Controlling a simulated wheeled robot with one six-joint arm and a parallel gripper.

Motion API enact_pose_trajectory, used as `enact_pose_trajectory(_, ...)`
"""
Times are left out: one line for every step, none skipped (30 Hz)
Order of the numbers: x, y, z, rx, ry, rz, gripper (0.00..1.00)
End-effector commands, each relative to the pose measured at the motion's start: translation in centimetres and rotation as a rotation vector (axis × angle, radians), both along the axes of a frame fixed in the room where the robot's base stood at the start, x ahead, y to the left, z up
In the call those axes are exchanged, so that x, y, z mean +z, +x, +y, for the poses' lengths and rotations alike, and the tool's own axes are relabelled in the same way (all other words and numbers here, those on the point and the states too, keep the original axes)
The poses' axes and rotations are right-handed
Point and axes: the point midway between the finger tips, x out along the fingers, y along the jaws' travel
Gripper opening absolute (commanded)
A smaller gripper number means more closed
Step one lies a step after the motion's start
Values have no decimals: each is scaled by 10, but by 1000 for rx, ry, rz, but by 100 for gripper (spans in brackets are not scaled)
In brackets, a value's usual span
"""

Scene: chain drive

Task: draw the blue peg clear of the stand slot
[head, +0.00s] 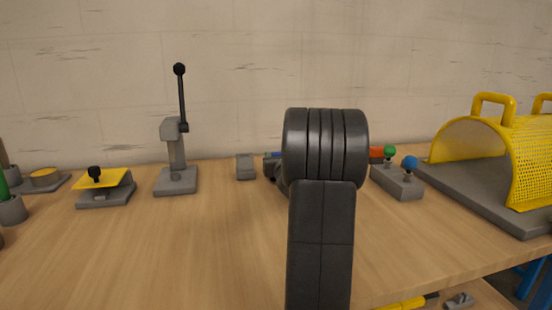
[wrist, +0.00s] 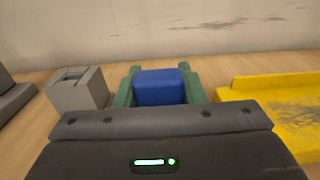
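The blue peg (wrist: 160,87) shows in the wrist view as a blue block between the two green fingers of my gripper (wrist: 159,92). The fingers lie against its left and right sides, so my gripper looks shut on it. Its lower end is hidden behind my gripper body. A grey block with a slot in its top, which looks like the stand (wrist: 78,92), is to the left of the peg, with a gap between them. In the head view, the grey block (head: 245,167) stands left of my arm. A bit of blue (head: 277,154) shows beside my arm, which hides most of my gripper.
A lever on a grey base (head: 176,182) and a yellow plate fixture (head: 104,187) stand to the left. A grey block with green and blue knobs (head: 398,182) and a yellow mesh guard (head: 482,145) are to the right. The front-left of the table is clear.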

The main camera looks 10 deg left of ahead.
Motion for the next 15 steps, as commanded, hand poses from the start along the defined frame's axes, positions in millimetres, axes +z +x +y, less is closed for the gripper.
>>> enact_pose_trajectory(0,0,0,0,0,0,12)
enact_pose_trajectory(0,0,0,0,0,0,12)
enact_pose_trajectory(0,0,0,0,0,0,12)
enact_pose_trajectory(0,0,0,0,0,0,12)
enact_pose_trajectory(1,0,0,0,0,0,12)
enact_pose_trajectory(2,0,0,0,0,0,12)
enact_pose_trajectory(3,0,0,0,0,0,12)
enact_pose_trajectory(4,0,0,0,0,0,12)
enact_pose_trajectory(6,0,0,0,0,-1,12)
enact_pose_trajectory(8,0,0,0,0,-1,12)
enact_pose_trajectory(9,0,0,0,0,-1,12)
enact_pose_trajectory(12,0,0,0,0,-1,12)
enact_pose_trajectory(13,0,0,0,0,-1,12)
enact_pose_trajectory(15,0,0,0,0,-1,12)
enact_pose_trajectory(17,0,0,1,-1,-1,12)
